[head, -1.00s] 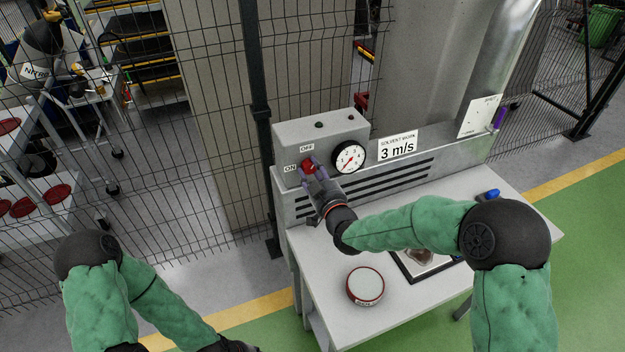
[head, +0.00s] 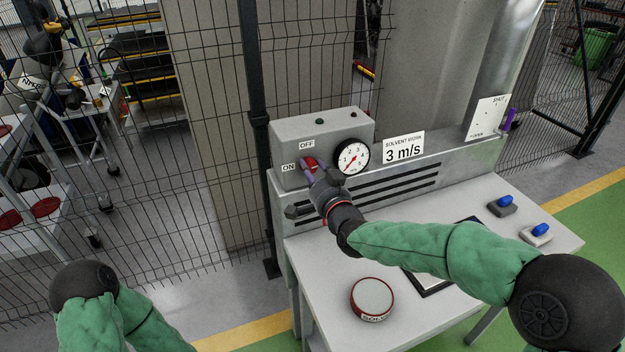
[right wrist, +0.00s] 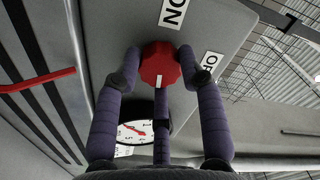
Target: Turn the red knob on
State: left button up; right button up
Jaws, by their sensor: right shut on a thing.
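The red knob (head: 310,163) is on the front of a grey box (head: 292,128), left of a round gauge (head: 352,157). An ON label (head: 289,168) is left of the knob and an OFF label (head: 307,145) above it. My right gripper (head: 312,169) is shut on the knob. In the right wrist view its purple fingers surround the red knob (right wrist: 160,62), with the ON label (right wrist: 173,12) above and the OFF label (right wrist: 211,61) to the right. A white mark shows at the knob's lower edge there. My left gripper is out of view.
The box stands at the back of a white bench. A round red-rimmed tin (head: 372,298), a dark-framed tray (head: 436,285) and two blue-topped items (head: 503,206) are on the bench. A sign (head: 404,148) reads 3 m/s. Mesh fencing (head: 215,110) stands at left.

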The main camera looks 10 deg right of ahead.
jog(key=shift+d+r+m+b, duration=0.1)
jog(key=shift+r+m+b, duration=0.15)
jog(key=shift+m+b, duration=0.5)
jog(key=o, duration=1.2)
jog(key=shift+c, duration=0.2)
jog(key=shift+f, duration=0.1)
jog(key=shift+s+f, duration=0.1)
jog(key=shift+s, duration=0.15)
jog(key=s+d, duration=0.2)
jog(key=s, duration=0.9)
